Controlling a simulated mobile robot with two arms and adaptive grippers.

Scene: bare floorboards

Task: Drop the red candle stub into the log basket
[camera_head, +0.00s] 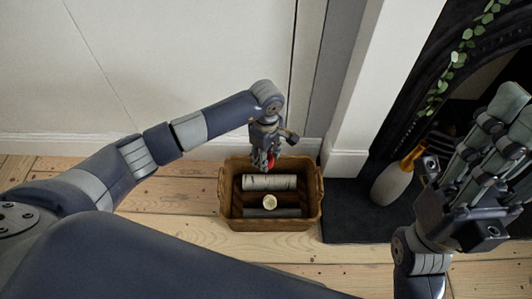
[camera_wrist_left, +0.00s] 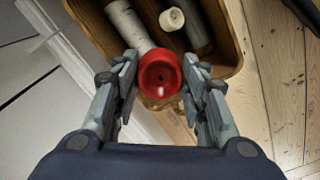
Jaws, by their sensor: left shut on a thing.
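The red candle stub (camera_wrist_left: 160,76) is held between the fingers of my left gripper (camera_wrist_left: 160,82). In the head view the red stub (camera_head: 270,161) shows as a small patch under my left gripper (camera_head: 266,158). The wooden log basket (camera_head: 229,215) stands on the floorboards, and the gripper is over its back edge. In the left wrist view the basket (camera_wrist_left: 236,72) lies beyond the stub, with its near rim close to it. My right gripper (camera_head: 505,135) is raised at the right, away from the basket; its finger opening is unclear.
The basket holds a birch log (camera_head: 268,182), a round pale piece (camera_head: 270,202) and a dark log (camera_head: 268,213). A dark hearth slab (camera_head: 345,212) with a pale vase (camera_head: 392,183) lies right of it. A white wall stands behind. Floorboards left of the basket are clear.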

